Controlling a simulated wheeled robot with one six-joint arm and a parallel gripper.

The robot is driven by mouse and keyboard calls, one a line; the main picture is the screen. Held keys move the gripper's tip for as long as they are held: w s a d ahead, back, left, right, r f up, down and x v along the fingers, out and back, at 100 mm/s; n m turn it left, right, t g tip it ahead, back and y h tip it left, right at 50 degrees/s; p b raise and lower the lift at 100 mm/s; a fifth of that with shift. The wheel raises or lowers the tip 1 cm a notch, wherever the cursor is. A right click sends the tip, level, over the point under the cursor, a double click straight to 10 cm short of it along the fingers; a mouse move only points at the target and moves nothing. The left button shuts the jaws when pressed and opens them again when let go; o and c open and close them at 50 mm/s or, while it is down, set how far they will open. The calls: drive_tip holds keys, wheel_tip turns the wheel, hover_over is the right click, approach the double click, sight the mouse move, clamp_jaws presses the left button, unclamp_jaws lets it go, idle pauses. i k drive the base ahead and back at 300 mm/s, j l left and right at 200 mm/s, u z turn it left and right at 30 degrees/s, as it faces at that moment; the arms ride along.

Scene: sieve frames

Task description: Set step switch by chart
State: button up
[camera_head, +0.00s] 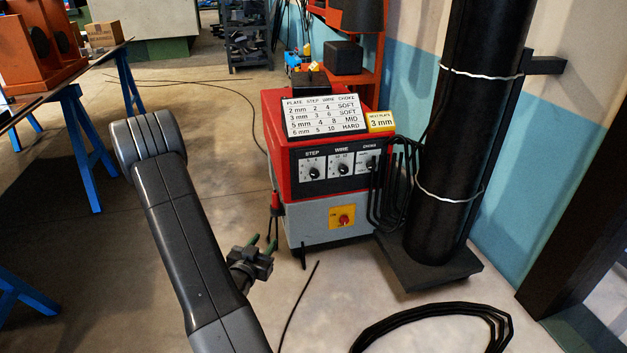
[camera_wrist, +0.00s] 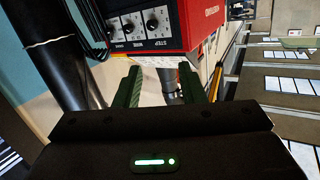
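The red and grey machine (camera_head: 330,228) stands on the floor. Its chart (camera_head: 325,115) lists plate, step, wire and choke; the 3 mm row reads step 3, wire 6, SOFT. A yellow card (camera_head: 380,121) beside it reads 3 mm. The black step switch (camera_head: 314,174) is the leftmost of three knobs; its pointer is too small to read. It also shows in the wrist view (camera_wrist: 152,23), where the panel is upside down. My gripper (camera_head: 262,243) is open and empty, low in front of the machine's left side, apart from it. Its green fingers show in the wrist view (camera_wrist: 160,84).
The wire switch (camera_head: 343,170) and choke switch (camera_head: 370,163) sit to the right. A red knob (camera_head: 344,219) is below. Black cables (camera_head: 393,190) hang beside a tall black cylinder (camera_head: 460,130). A hose coil (camera_head: 435,325) lies on the floor. Floor left of the machine is mostly clear.

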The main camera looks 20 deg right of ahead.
sight(314, 174)
drive_tip(key=i+l+u, duration=0.2)
drive_tip(key=l+u, duration=0.15)
drive_tip(key=l, duration=0.6)
drive_tip(key=l+u, duration=0.4)
drive_tip(key=l, duration=0.5)
drive_tip(key=l+u, duration=0.35)
drive_tip(key=l, duration=0.65)
